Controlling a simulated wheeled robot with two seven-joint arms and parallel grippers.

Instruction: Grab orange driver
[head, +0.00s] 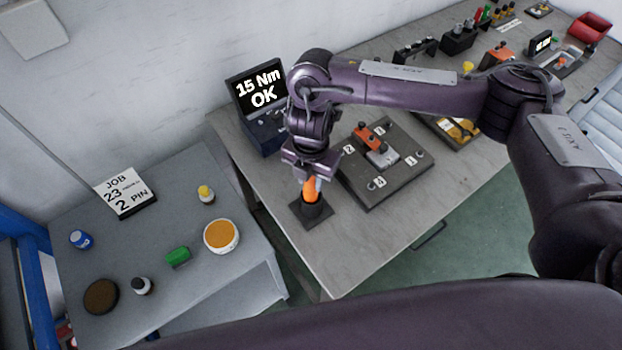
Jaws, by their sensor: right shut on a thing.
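The orange driver (311,188) stands upright in a dark square holder (311,210) near the left end of the long grey workbench. My right gripper (311,178) comes down on it from above and is shut on its orange upper part. The driver's lower end is hidden in the holder, and its top is hidden by the gripper. My left gripper is not in view.
A torque display (262,92) reading "15 Nm OK" stands behind the holder. A dark numbered fixture plate (388,185) lies to its right. A lower side table (160,215) holds a job card (124,190), an orange-filled tub (221,237) and several small items.

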